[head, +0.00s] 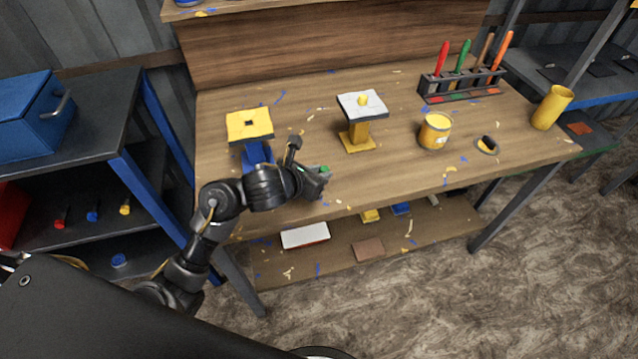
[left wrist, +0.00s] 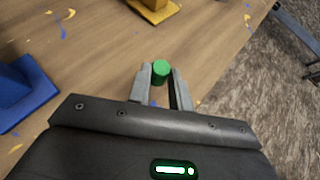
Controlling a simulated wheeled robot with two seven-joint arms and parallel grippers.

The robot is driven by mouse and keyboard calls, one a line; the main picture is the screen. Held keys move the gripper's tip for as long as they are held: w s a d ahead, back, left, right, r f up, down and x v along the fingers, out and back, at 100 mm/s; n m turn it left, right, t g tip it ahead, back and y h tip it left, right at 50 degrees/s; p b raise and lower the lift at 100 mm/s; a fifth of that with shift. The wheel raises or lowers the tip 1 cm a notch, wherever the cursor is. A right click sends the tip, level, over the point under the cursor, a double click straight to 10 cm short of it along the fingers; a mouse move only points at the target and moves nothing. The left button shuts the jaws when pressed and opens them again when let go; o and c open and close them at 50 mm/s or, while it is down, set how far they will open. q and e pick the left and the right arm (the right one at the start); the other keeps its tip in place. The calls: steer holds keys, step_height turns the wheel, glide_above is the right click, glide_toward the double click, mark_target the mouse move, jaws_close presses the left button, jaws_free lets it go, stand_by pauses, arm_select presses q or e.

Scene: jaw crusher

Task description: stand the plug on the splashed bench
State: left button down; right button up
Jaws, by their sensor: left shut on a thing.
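The plug is most likely the small green cylinder (head: 324,169) at my left fingertips; it shows more clearly in the left wrist view (left wrist: 160,71). My left gripper (head: 316,174) is shut on it above the near edge of the paint-splashed wooden bench (head: 390,168). In the left wrist view the plug sits upright between the two grey fingers (left wrist: 160,85), its top showing. Whether its lower end touches the bench cannot be told. My right gripper is not in view.
A blue stand (head: 257,153) with a yellow top is left of my gripper. A yellow stand (head: 357,136) with a white top carries a yellow peg (head: 363,99). A yellow can (head: 434,131), a tool rack (head: 462,86) and a yellow cup (head: 551,107) stand right. Bench right of my gripper is mostly clear.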

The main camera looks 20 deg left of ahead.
arm_select(q)
step_height(320, 180, down, 2)
steer(key=shift+d+f+b, duration=0.1)
steer(key=shift+f+b, duration=0.05)
steer(key=shift+b, duration=0.15)
steer(key=shift+w+f, duration=0.1)
steer(key=shift+f, duration=0.45)
steer(key=shift+f+b, duration=0.15)
steer(key=shift+b, duration=0.2)
steer(key=c, duration=1.3)
jaws_free()
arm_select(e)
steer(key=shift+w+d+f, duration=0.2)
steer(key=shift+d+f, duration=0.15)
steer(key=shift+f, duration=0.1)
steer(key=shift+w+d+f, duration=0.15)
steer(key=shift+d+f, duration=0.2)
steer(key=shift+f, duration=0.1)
